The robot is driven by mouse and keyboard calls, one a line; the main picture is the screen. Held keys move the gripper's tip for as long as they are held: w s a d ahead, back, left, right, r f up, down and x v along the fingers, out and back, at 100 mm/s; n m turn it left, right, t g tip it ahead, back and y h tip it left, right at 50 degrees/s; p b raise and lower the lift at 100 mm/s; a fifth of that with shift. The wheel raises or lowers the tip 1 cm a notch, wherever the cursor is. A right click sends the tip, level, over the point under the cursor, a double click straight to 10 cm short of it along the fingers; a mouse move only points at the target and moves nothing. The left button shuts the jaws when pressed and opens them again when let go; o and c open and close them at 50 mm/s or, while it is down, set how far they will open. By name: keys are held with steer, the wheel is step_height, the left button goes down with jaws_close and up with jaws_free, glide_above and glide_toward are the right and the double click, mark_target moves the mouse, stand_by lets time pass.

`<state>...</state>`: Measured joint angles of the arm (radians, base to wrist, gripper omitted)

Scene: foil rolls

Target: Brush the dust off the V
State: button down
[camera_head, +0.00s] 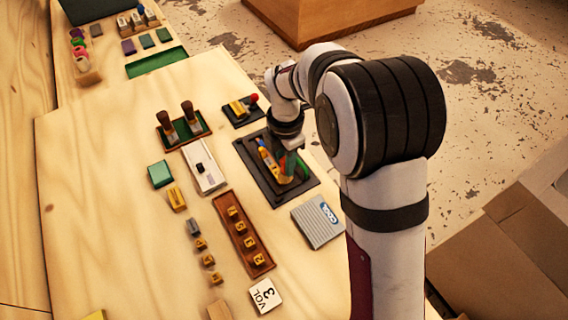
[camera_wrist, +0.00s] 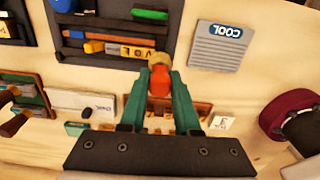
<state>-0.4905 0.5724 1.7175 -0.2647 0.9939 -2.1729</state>
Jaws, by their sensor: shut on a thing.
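My gripper (camera_wrist: 160,78) is shut on a brush with a red-orange body (camera_wrist: 160,84) and a tan tip (camera_wrist: 159,60). In the head view the brush's orange part (camera_head: 284,180) shows below the green fingers, over the black tray (camera_head: 301,186). A yellow strip of type (camera_wrist: 130,49) with small dark letters lies in the tray, just left of the brush tip in the wrist view. I cannot make out clearly which letter is the V, or any dust on it. Whether the tip touches the type is not clear.
A grey COOL card (camera_head: 318,222) lies right of the tray.

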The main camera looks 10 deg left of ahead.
steer(key=shift+r, duration=2.45)
